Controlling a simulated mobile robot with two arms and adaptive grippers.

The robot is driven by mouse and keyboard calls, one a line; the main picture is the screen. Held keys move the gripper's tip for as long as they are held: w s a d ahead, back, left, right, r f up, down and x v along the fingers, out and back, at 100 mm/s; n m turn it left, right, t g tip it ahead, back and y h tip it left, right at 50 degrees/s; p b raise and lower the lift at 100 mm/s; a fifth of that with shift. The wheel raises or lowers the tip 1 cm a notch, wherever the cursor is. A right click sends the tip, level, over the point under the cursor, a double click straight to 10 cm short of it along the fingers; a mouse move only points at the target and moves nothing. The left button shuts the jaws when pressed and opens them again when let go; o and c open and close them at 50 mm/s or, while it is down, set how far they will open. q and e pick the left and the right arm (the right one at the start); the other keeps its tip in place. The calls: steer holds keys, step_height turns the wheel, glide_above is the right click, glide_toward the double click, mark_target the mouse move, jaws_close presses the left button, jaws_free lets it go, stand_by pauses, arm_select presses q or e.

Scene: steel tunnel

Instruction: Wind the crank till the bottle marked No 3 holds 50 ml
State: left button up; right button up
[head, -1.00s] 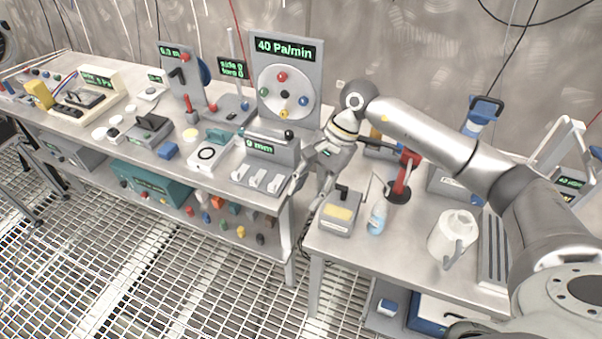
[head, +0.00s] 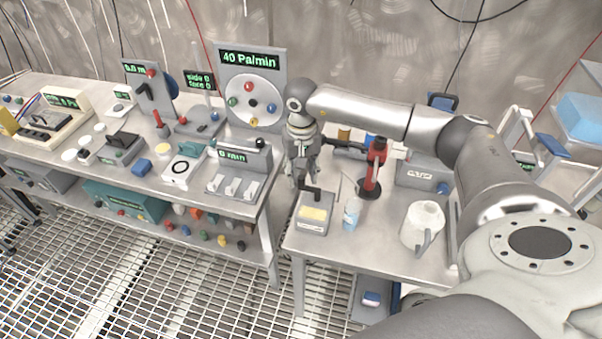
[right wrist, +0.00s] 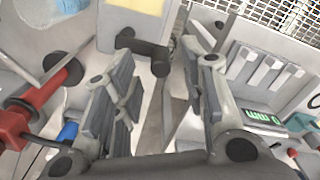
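A small clear bottle with bluish contents (head: 352,213) stands just right of the box. Its marking and level are too small to read. My right gripper (head: 303,184) points down just behind and left of the handle. In the right wrist view the fingers (right wrist: 160,72) are apart and empty, with the handle beyond them. My left gripper is out of view.
A red stand (head: 373,170) is behind the bottle, and a white jug (head: 423,225) is to its right. The left-hand bench carries a device with white levers (head: 232,186) and a dial panel (head: 252,90). Bare tabletop lies between bottle and jug.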

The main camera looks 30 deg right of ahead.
mark_target(309, 188)
steer(key=shift+f, duration=1.15)
jaws_close()
